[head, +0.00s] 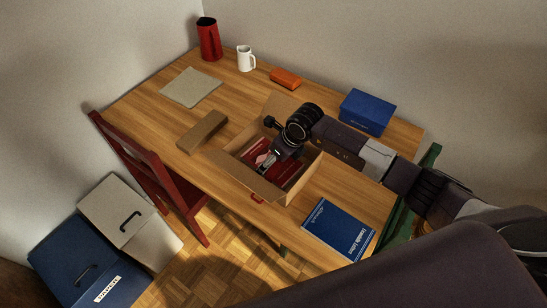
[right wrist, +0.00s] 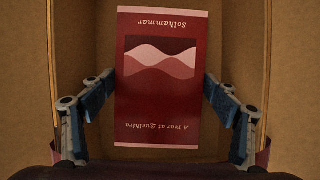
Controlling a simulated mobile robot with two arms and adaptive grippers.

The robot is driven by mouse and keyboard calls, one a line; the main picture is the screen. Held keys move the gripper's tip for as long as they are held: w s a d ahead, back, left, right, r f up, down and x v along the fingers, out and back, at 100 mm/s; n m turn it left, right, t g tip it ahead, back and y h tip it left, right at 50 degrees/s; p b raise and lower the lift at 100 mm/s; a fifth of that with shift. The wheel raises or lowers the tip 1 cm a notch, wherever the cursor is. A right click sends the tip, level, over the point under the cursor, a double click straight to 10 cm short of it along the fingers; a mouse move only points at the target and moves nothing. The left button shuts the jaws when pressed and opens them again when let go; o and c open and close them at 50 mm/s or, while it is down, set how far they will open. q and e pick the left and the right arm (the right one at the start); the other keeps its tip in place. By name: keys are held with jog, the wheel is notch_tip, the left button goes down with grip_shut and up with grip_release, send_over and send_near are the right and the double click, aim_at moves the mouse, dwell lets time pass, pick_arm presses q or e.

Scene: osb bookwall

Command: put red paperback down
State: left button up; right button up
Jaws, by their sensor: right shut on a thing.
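My right gripper (head: 268,160) reaches down into an open cardboard box (head: 236,172) on the desk. In the right wrist view, its two fingers (right wrist: 160,84) are shut on the long sides of the red paperback (right wrist: 160,108). The paperback has a wave picture and the words "Solhammar" and "A Year at Quelhira", upside down there. Its cover faces the wrist camera, between the box walls. In the head view the paperback's red cover (head: 289,174) shows partly beside the gripper. Whether it touches the box floor I cannot tell. My left gripper is not in view.
The wooden desk (head: 140,104) also holds a blue book (head: 338,228), a blue box (head: 366,112), an orange case (head: 286,78), a white mug (head: 245,58), a red pitcher (head: 209,39), a grey folder (head: 191,87) and a brown block (head: 202,131). A red chair (head: 150,165) stands at the left edge.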

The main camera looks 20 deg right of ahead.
jog(key=shift+f, duration=0.2)
jog(key=o, duration=1.4)
jog(key=shift+r, duration=0.15)
jog(key=shift+r, duration=0.2)
jog(key=shift+s+d+r, duration=0.1)
jog(key=shift+d+r, duration=0.05)
jog(key=shift+r, duration=0.15)
jog(key=b+v, duration=0.2)
jog(key=v, duration=0.9)
jog(key=shift+s, duration=0.1)
